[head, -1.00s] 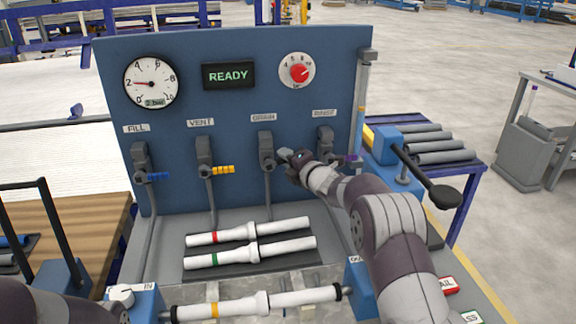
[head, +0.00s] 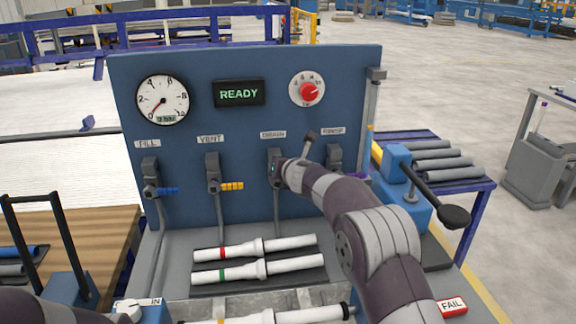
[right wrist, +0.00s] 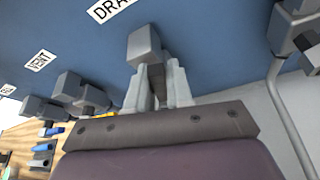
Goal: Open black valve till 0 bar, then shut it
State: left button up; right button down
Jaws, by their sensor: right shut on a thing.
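The DRAIN valve (head: 275,155) stands on the blue panel, third from the left under its label. My right gripper (right wrist: 160,88) is shut on its dark handle, which sits between the fingers below the grey valve block (right wrist: 145,45) in the right wrist view. In the head view my wrist covers much of the handle, so its exact angle is hard to tell. The round gauge (head: 163,100) has its red needle at about the 0 mark, at lower left; its small digits are too small to read surely. My left gripper is out of view.
The VENT valve (head: 213,173) with a yellow handle and FILL valve (head: 151,178) with a blue handle are left; the RINSE valve (head: 334,156) is close right. A READY display (head: 239,93) and red knob (head: 309,91) are above. White pipes (head: 257,268) lie below.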

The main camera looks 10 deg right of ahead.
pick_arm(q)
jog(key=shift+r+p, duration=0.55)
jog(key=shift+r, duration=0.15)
pick_arm(e)
jog(key=shift+a+r+n+h, duration=0.25)
jog(key=shift+a+n+h, duration=0.55)
jog(key=shift+n, duration=0.3)
jog(key=c, duration=1.1)
grip_release()
jog(key=shift+a+f, duration=0.1)
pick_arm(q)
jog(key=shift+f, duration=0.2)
pick_arm(e)
jog(key=shift+s, duration=0.2)
pick_arm(q)
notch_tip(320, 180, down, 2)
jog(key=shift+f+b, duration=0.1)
jog(key=shift+b, duration=1.1)
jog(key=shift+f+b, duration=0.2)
jog(key=shift+b, duration=0.1)
pick_arm(e)
jog(key=v, duration=1.2)
jog(key=shift+r, duration=0.2)
